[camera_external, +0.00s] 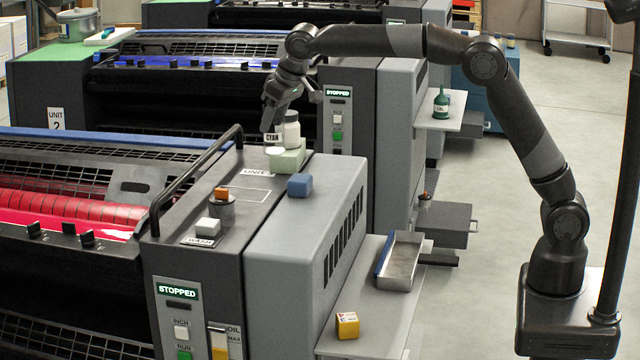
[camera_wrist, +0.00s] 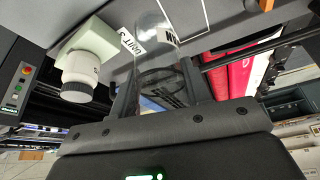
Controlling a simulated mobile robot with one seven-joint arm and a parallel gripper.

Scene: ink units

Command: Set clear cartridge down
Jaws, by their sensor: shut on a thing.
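The clear cartridge (camera_wrist: 152,32) is a see-through cylinder in the wrist view, between the two fingers of my gripper (camera_wrist: 158,78). My gripper is shut on it. In the external view my gripper (camera_external: 270,122) points down above the far end of the near press unit's top. A dark CYAN label (camera_external: 273,138) shows just under the fingers. The cartridge's clear wall is hard to make out there, and I cannot tell if its lower end touches anything.
A white bottle (camera_external: 292,130) stands on a pale green block (camera_external: 288,161) close beside my gripper. An outlined rectangle (camera_external: 245,193) on the unit top is bare.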

